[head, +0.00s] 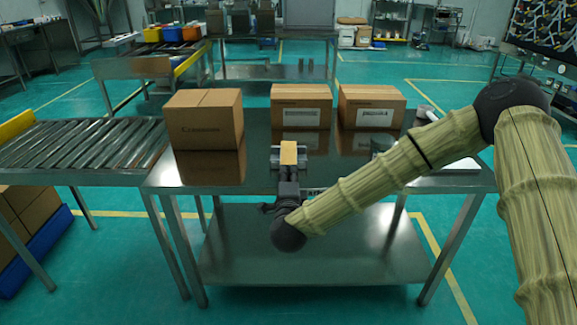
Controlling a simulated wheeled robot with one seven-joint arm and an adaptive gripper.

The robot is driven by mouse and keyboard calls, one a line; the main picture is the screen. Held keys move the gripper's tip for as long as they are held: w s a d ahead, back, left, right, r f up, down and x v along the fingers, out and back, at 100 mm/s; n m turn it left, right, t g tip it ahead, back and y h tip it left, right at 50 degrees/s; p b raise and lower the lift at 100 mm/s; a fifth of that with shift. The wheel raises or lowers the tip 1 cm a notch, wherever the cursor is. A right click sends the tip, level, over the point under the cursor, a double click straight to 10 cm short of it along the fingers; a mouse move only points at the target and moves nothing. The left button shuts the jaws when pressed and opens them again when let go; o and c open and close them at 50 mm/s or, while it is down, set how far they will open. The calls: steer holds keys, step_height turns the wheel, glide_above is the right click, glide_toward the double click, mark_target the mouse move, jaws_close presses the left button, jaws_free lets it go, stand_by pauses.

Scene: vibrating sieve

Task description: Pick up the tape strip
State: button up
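A small tan-yellow rectangular piece (288,153), which may be the tape strip, shows near the front middle of the steel table (255,175). A grey metallic object (270,157) shows on both sides of it. My gripper (288,172) reaches in from the front, with its fingertips at the near edge of the tan piece. I cannot tell whether the fingers touch it or are closed on it. The arm and wrist hide part of the table's front right.
Three cardboard boxes stand on the table: one at left (203,125), one at middle (301,106) and one at right (370,107). A roller conveyor (85,148) adjoins the table's left side. A dark round item (382,144) sits at the right. Bare tabletop lies left of my gripper.

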mark_target(288, 175)
steer(key=shift+w, duration=2.55)
jaws_close()
steer(key=shift+r+p, duration=0.6)
steer(key=shift+r, duration=0.7)
steer(key=shift+f, duration=0.1)
steer(key=s+r+p, duration=0.1)
steer(key=s+r, duration=0.1)
steer(key=s, duration=0.5)
steer(key=s+r+p, duration=0.2)
steer(key=s+r, duration=0.1)
steer(key=s, duration=0.4)
